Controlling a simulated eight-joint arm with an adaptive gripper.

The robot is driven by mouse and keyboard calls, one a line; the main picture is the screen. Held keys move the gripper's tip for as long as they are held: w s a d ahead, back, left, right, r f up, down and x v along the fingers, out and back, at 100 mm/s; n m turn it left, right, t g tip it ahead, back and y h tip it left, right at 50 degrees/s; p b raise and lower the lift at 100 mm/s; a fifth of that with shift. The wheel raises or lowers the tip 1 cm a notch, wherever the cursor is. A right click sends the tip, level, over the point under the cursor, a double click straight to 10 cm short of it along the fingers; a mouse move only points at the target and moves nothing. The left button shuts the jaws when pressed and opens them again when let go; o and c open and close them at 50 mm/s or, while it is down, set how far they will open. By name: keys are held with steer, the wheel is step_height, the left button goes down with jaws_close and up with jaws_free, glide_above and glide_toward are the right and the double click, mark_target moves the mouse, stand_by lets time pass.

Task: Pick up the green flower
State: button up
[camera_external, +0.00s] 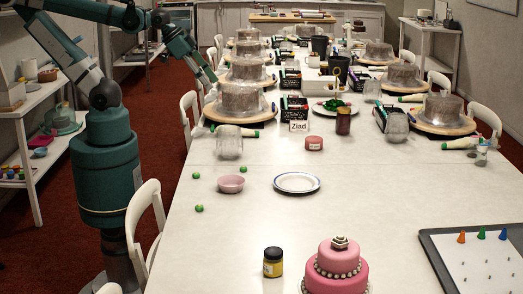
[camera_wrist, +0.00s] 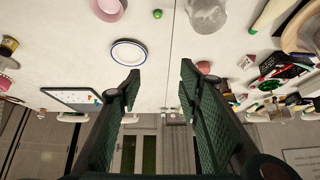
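Green leafy shapes, which may be the green flower (camera_external: 335,104), lie on a white plate (camera_external: 318,110) beyond the name card. They also show as a green patch at the right of the wrist view (camera_wrist: 268,85). Several small round green pieces (camera_external: 242,169) lie loose around the pink bowl; one shows at the top of the wrist view (camera_wrist: 157,14). I cannot tell for sure which is the flower. My gripper (camera_wrist: 158,80) is open and empty, its dark fingers wide apart, with nothing between them close by. In the external view my arm reaches over the table's left side; its fingers are unclear there.
A pink bowl (camera_external: 231,184), a blue-rimmed plate (camera_external: 297,182), an upturned glass (camera_external: 229,142) and a pink container (camera_external: 314,143) stand mid-table. A pink cake (camera_external: 337,268), a yellow jar (camera_external: 273,262) and a tray (camera_external: 434,246) are nearer. Cakes on turntables crowd the far half.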

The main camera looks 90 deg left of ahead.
steer(key=f+m, duration=0.1)
steer(key=m+g+h+b, duration=0.1)
steer(key=m+g+b, duration=0.5)
steer(key=m, duration=1.5)
glide_above(196, 173)
steer(key=p, duration=0.2)
steer(key=shift+g, duration=0.8)
steer(key=shift+w+a+f, duration=0.1)
steer(key=shift+w+f, duration=0.05)
steer(key=shift+f, duration=5.95)
steer(key=shift+w+a+f, duration=0.1)
steer(key=shift+f, duration=5.95)
steer(key=shift+d+f+b, duration=0.15)
steer(key=shift+f+b, duration=0.3)
steer(key=shift+f, duration=0.85)
steer(key=shift+f, duration=0.1)
steer(key=shift+s+f+b, duration=0.15)
steer(key=shift+f+b, duration=1.1)
steer(key=shift+f, duration=1.25)
